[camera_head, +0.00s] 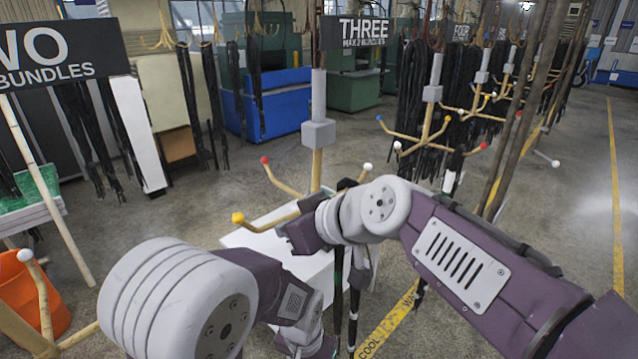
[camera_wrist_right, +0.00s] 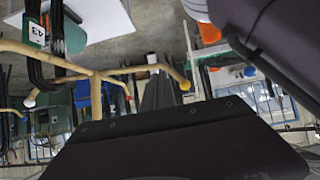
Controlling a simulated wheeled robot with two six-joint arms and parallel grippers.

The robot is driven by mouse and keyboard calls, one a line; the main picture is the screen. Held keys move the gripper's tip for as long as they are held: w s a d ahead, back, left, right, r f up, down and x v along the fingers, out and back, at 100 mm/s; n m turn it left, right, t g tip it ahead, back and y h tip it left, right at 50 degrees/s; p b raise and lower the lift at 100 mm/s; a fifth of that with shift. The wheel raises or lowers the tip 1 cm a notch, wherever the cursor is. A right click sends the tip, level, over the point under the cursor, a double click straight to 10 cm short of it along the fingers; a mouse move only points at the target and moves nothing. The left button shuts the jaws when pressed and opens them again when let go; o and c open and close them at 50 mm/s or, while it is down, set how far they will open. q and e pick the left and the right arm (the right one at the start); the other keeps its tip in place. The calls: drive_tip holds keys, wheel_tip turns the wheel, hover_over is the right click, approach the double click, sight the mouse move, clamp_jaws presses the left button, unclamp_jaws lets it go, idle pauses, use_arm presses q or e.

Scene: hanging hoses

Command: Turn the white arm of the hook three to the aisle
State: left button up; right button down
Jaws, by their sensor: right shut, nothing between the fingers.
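Hook three is a pole with a grey block (camera_head: 318,133) under the THREE sign (camera_head: 355,32). Its white-tipped arm (camera_head: 367,167) points right and back. In the right wrist view, upside down, a white tip (camera_wrist_right: 29,100) shows at left. Black hoses (camera_wrist_right: 35,60) with a green 43 tag hang close to it. A red-tipped arm (camera_head: 265,160) and a yellow-tipped arm (camera_head: 238,217) reach left. My right gripper (camera_head: 292,234) is shut and empty beside the yellow-tipped arm, in front of the pole; its fingertips are not clear.
A white box or board (camera_head: 262,238) stands behind my grippers. Hook two's white tip (camera_head: 25,255) and an orange bin (camera_head: 35,300) are at the lower left. More hooks with hoses (camera_head: 405,100) stand behind at right. The aisle with its yellow line (camera_head: 615,190) is clear.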

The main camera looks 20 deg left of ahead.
drive_tip(key=shift+w+d+r+p, duration=0.6)
drive_tip(key=shift+d+r+p, duration=0.85)
drive_tip(key=shift+r, duration=1.7)
drive_tip(key=s+d+b, duration=0.4)
drive_tip(key=d+b, duration=0.2)
drive_tip(key=d, duration=0.5)
